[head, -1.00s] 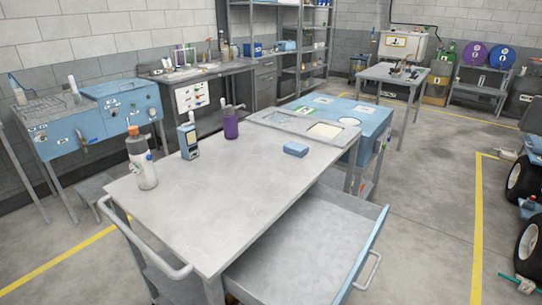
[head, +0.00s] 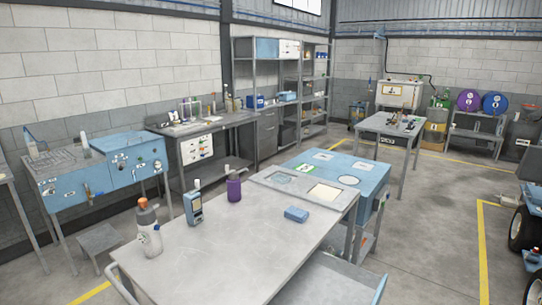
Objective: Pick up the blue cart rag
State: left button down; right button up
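A folded blue cart rag (head: 297,214) lies flat on the grey top of the metal cart (head: 225,262), towards its right side. It is just in front of the inset panel with two openings. Nothing touches or covers the rag. Neither of my grippers shows in the head view.
A spray bottle (head: 149,230), a blue handheld meter (head: 193,208) and a purple cup (head: 234,189) stand on the cart top, left of the rag. An open drawer (head: 325,282) juts out at the cart's right front. A blue cabinet (head: 350,172) adjoins the far end.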

aim_at(294, 213)
jog(key=i+l+z, duration=0.1)
jog(key=l, duration=0.4)
jog(key=i+l+z, duration=0.1)
jog(key=l, duration=0.45)
jog(key=i+l+u, duration=0.15)
jog(key=i+l, duration=0.15)
jog(key=i+l+u, duration=0.1)
jog(key=i+l, duration=0.2)
jog(key=i+l+u, duration=0.15)
jog(key=i+l, duration=0.15)
jog(key=l, duration=0.15)
jog(key=i+l+u, duration=0.15)
jog(key=l, duration=0.3)
jog(key=i+l+u, duration=0.15)
jog(key=i+l, duration=0.2)
jog(key=i+l+u, duration=0.1)
jog(key=i+l, duration=0.2)
jog(key=i+l+u, duration=0.1)
jog(key=i+l, duration=0.15)
jog(key=l, duration=0.2)
